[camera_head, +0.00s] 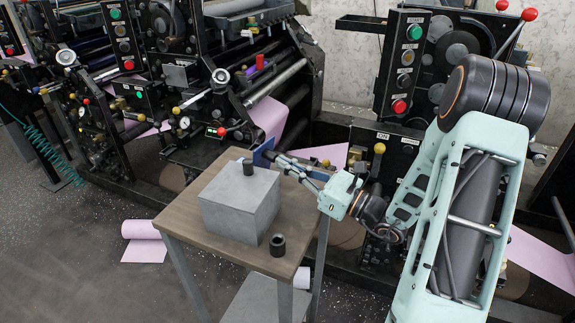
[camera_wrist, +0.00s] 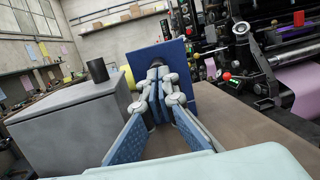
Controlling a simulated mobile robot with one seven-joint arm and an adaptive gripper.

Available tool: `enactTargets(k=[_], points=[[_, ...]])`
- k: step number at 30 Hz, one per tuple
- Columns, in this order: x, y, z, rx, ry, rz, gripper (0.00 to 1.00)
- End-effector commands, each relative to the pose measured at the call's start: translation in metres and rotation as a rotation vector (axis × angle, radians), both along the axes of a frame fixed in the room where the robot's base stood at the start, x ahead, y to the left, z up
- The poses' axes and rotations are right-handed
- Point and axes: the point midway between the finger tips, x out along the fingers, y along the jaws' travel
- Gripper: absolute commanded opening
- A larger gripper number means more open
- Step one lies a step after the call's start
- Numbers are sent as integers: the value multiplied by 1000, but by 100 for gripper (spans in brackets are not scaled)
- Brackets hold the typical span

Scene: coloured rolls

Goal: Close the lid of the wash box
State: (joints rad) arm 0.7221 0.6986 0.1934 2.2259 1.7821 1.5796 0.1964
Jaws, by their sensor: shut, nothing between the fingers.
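A grey box (camera_head: 238,208) stands on the small wooden-topped table. Its flat top looks shut, and a dark cylinder (camera_head: 247,168) stands on it. In the wrist view the box (camera_wrist: 75,130) is at left with the same cylinder (camera_wrist: 97,70) on its top. A blue upright panel (camera_head: 262,152) is at the table's far right side, behind the box; it also shows in the wrist view (camera_wrist: 185,60). Whether it is part of the box I cannot tell. My gripper (camera_head: 277,158) is shut and empty, its tips (camera_wrist: 158,82) in front of the panel. Contact is unclear.
A dark hollow cylinder (camera_head: 277,244) stands near the table's front right (camera_head: 262,262). Black printing machines with pink webs (camera_head: 268,115) run behind. A pink roll (camera_head: 142,230) lies on the floor at left. Table surface right of the box (camera_wrist: 235,125) is clear.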

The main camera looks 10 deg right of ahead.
Motion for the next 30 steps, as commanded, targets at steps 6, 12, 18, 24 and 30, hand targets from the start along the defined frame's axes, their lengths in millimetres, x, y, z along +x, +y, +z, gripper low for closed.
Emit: enactTargets(k=[6, 12, 18, 24, 30], points=[[2, 2, 7, -30, 28, 1, 0], [3, 3, 8, -47, 45, 1, 0], [4, 4, 10, -68, 67, 1, 0], [7, 8, 18, -117, 111, 2, 0], [14, 16, 30, -208, 198, 3, 0]])
